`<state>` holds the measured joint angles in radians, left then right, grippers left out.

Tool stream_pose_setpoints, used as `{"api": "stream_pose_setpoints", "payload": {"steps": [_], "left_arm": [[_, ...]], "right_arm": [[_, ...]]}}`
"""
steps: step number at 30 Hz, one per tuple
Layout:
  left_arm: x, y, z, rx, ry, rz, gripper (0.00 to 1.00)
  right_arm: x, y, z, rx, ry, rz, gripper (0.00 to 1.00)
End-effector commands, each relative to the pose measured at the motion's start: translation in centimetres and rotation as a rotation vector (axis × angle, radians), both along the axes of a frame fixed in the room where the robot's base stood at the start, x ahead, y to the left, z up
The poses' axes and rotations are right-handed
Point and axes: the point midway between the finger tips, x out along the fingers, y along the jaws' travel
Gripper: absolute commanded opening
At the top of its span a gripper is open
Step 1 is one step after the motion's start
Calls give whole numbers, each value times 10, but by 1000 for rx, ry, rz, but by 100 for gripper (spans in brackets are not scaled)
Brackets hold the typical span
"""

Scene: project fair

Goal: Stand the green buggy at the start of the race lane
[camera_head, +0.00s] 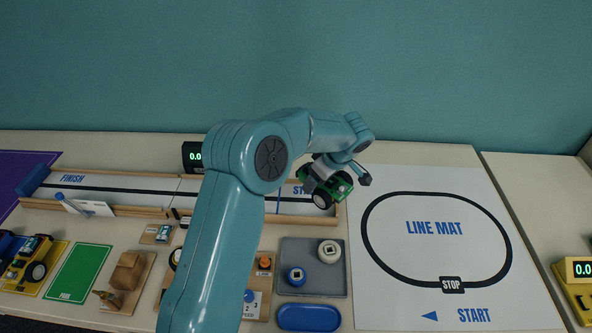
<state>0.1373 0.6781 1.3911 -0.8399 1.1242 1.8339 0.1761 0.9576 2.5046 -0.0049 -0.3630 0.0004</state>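The green buggy (340,184), with dark wheels with white hubs, is at the fingers of my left gripper (343,172), over the right end of the race lane. It looks tilted, and I cannot tell whether its wheels touch the lane. My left gripper seems shut on it, with the fingers partly hidden by the buggy and wrist. The race lane (130,190) has wooden side rails, a black centre line, FINISH at the left and a partly covered START word (299,190) at the right. My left arm hides the lane's middle. My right gripper is not in view.
A timer display (193,157) stands behind the lane. A grey tray (312,283) with two spools and a blue dish (309,317) lie in front. The line mat (435,262) is at the right.

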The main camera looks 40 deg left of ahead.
Motion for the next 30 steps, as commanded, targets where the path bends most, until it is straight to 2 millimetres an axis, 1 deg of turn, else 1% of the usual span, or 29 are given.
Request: {"api": "stream_pose_setpoints", "payload": {"steps": [1,3,6,9,12,15,20,30], "left_arm": [[1,13,-3,0,1,108,49],[-1,30,-7,0,0,258,49],[-5,48,-13,-1,0,442,49],[-8,61,-18,0,-1,578,49],[-10,69,-20,0,-2,660,49],[-11,72,-22,-1,-2,698,49],[-11,73,-28,-1,-2,702,49],[-11,73,-59,0,-2,699,49]], "right_arm": [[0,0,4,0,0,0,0],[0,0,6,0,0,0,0],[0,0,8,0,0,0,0],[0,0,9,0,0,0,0],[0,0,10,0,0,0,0],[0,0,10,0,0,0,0],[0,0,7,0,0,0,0],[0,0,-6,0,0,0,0]]}}
